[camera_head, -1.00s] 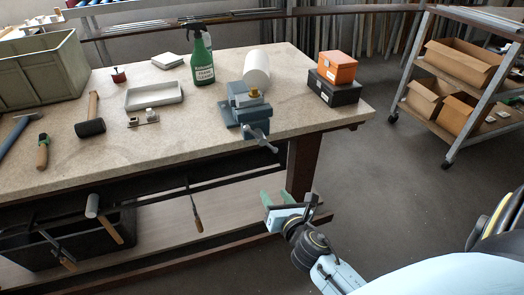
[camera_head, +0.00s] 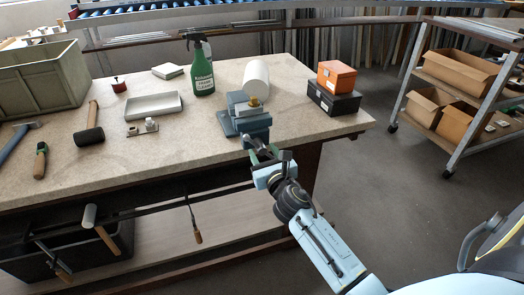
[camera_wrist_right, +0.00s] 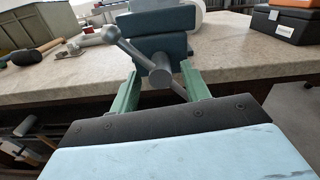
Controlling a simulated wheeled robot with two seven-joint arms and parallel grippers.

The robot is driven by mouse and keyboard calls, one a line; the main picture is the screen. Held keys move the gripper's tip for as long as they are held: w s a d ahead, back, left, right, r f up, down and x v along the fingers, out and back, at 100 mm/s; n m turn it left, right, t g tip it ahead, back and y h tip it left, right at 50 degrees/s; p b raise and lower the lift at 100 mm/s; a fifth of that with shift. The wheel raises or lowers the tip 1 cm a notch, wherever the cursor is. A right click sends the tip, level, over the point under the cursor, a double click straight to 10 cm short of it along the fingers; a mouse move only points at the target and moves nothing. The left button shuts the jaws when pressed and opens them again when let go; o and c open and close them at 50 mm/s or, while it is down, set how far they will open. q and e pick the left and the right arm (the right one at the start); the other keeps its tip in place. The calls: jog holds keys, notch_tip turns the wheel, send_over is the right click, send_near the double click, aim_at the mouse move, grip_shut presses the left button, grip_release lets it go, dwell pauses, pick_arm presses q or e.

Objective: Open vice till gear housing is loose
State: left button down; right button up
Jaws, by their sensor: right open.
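The blue-grey vice (camera_head: 245,115) stands at the front edge of the workbench, and its body also shows in the right wrist view (camera_wrist_right: 155,35). The brass-coloured gear housing (camera_head: 254,102) sits at the top of the vice, between its jaws as far as I can tell. The vice's grey handle bar (camera_wrist_right: 128,50) runs through the screw head and is tilted. My right gripper (camera_head: 264,156) is open, just in front of the vice screw. In the wrist view its green fingers (camera_wrist_right: 164,88) lie either side of the screw head. My left gripper is not in view.
On the bench (camera_head: 200,130) stand a green spray bottle (camera_head: 200,66), a white roll (camera_head: 256,77), and an orange box (camera_head: 336,75) on a black box (camera_head: 334,99). A mallet (camera_head: 89,128) and white tray (camera_head: 153,105) lie left. A shelf trolley (camera_head: 450,120) stands right.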

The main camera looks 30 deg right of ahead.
jog(key=shift+x, duration=0.95)
grip_shut()
